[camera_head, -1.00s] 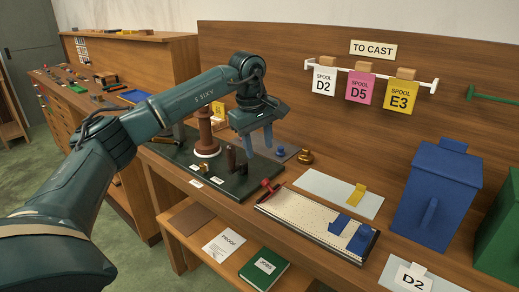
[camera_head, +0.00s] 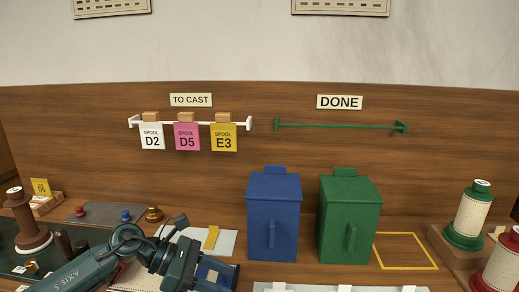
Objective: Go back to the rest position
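My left arm comes in from the bottom left, and its dark green gripper (camera_head: 212,274) is low in the picture, in front of the blue box. Its fingertips are not clear, so I cannot tell whether it is open or shut. My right gripper is not in view. The wooden bench backboard stands behind, with the TO CAST rail (camera_head: 243,125) holding a white D2 tag (camera_head: 152,137), a pink D5 tag (camera_head: 187,137) and a yellow E3 tag (camera_head: 224,137). The green DONE rail (camera_head: 340,127) is empty.
A blue lidded box (camera_head: 273,220) and a green lidded box (camera_head: 348,222) stand upright on the bench. A yellow outlined square (camera_head: 405,235) beside them is empty. Spools (camera_head: 468,220) stand at the right, and a brown spool (camera_head: 30,225) at the left.

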